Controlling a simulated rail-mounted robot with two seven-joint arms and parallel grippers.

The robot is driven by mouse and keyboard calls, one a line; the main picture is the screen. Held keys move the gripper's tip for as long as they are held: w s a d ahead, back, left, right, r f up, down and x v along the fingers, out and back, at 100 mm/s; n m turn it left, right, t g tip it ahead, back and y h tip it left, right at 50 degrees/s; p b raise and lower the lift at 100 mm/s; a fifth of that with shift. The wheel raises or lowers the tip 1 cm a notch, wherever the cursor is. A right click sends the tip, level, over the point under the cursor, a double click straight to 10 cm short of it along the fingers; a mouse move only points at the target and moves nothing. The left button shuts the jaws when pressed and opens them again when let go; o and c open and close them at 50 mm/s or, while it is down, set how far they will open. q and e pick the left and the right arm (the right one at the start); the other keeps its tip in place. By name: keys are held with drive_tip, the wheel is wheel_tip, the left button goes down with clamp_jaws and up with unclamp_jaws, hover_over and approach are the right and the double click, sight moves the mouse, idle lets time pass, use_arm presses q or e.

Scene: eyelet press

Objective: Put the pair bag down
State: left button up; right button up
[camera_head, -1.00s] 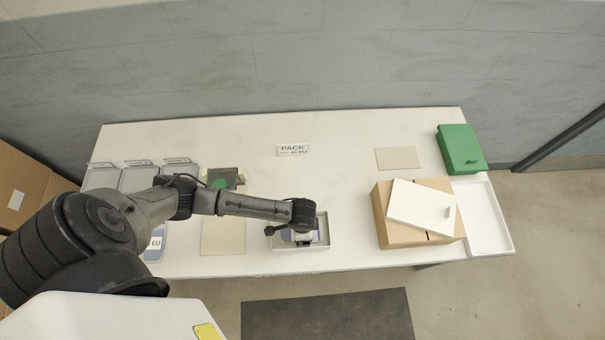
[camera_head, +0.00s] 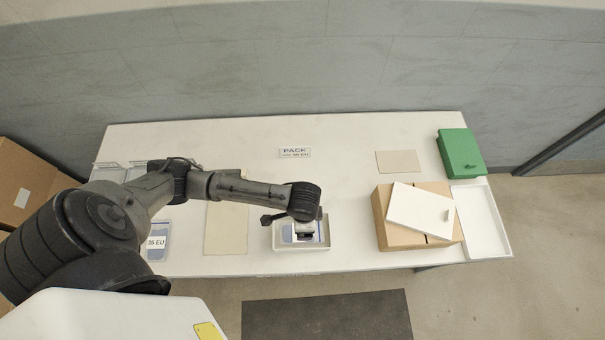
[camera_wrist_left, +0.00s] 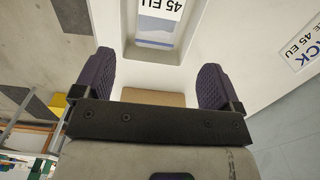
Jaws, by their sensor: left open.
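The pair bag (camera_head: 287,233), clear with a blue-grey part and a white label, lies in a shallow white tray (camera_head: 276,247) at the table's front middle. In the left wrist view the bag (camera_wrist_left: 157,22) reads "45 EU" and lies inside the tray's walls. My left gripper (camera_head: 304,237) is over the tray and covers part of the bag in the head view. In the wrist view its two dark ribbed fingers (camera_wrist_left: 153,85) are spread, with no bag between them. My right gripper is not in view.
A cardboard box (camera_head: 408,233) with a white lid (camera_head: 418,208) stands right of the tray. Farther right are a white tray (camera_head: 487,252) and a green box (camera_head: 460,152). A "PACK" sign (camera_head: 294,153) is behind. Another labelled bag (camera_head: 157,243) lies left.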

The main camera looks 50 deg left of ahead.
use_arm(q)
drive_tip(key=s+d+r+n+t+h, duration=0.2)
drive_tip(key=s+d+r, duration=0.2)
drive_tip(key=s+d, duration=0.15)
drive_tip(key=s+a+r+n+t+y, duration=0.1)
drive_tip(key=s+a+r+n, duration=0.1)
drive_tip(key=s+a, duration=0.3)
drive_tip(key=shift+s+a+r+n+t+y, duration=0.3)
drive_tip(key=shift+s+a+n+y, duration=0.1)
drive_tip(key=shift+a+n, duration=0.35)
